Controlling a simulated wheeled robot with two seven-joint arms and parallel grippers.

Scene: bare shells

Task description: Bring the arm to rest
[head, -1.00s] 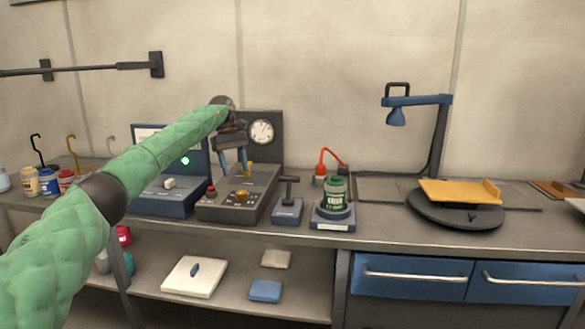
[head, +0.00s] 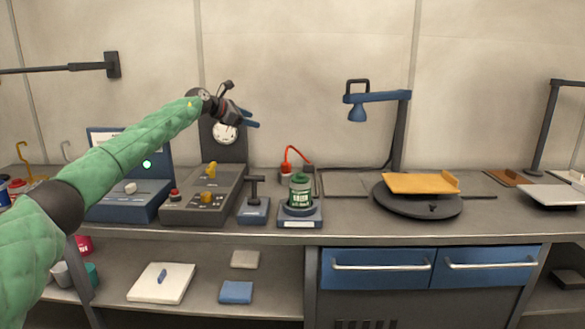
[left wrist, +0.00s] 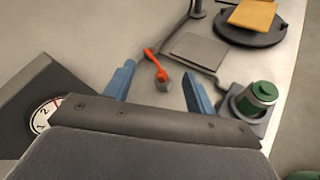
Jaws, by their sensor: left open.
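My left arm comes in from the left in the head view, in a green quilted cover. My left gripper (head: 252,119) is raised above the bench in front of the wall, its blue fingers pointing right. In the left wrist view the two blue fingers (left wrist: 155,92) stand wide apart with nothing held between them. The gripper is clear of the bench top and partly covers the dial gauge (head: 224,134) on the dark upright panel behind it. My right gripper does not show.
Below stands a grey control box (head: 203,203) with knobs. A green jar (head: 299,190) sits on a small stand, with a red bent-arm item (head: 284,163) behind. A blue lamp (head: 378,98) and a turntable (head: 418,204) with a yellow tray (head: 421,183) stand further right.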

